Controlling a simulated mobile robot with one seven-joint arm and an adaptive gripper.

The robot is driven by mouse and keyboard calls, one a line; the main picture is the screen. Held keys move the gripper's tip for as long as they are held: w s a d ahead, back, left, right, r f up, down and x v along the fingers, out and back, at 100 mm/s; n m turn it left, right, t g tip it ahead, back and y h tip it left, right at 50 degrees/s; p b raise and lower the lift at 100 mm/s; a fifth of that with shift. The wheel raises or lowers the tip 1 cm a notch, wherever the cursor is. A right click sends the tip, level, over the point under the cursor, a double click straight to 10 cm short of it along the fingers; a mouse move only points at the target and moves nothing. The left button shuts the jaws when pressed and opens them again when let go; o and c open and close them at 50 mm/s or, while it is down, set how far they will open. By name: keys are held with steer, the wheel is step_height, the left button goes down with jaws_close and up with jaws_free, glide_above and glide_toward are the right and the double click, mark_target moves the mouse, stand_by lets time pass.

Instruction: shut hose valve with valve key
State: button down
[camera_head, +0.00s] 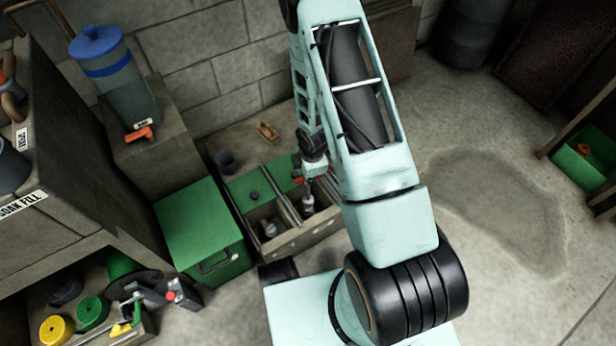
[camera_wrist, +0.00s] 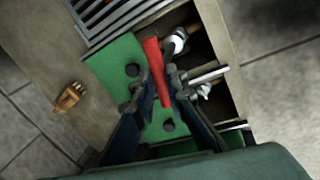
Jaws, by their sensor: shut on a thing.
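My gripper (camera_wrist: 158,90) is shut on the red handle of the valve key (camera_wrist: 153,55). One finger is on each side of the bar in the wrist view. In the head view my gripper (camera_head: 312,172) is over the valve box, and the key's red handle (camera_head: 298,180) shows beside it. A grey shaft runs down from there toward an open compartment.
A green chest (camera_head: 200,235) stands left of the box. A small bucket (camera_head: 226,160) and a wooden brush-like item (camera_head: 267,131) lie behind it. A blue-lidded canister (camera_head: 105,65) stands at the back left. Floor at right is open, with a damp patch (camera_head: 495,210).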

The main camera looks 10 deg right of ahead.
steer(key=w+p+v, duration=0.2)
steer(key=p+v, duration=0.5)
steer(key=v, duration=0.2)
steer(key=shift+s+r, duration=0.15)
steer(key=shift+r, duration=0.35)
steer(key=shift+a, duration=0.1)
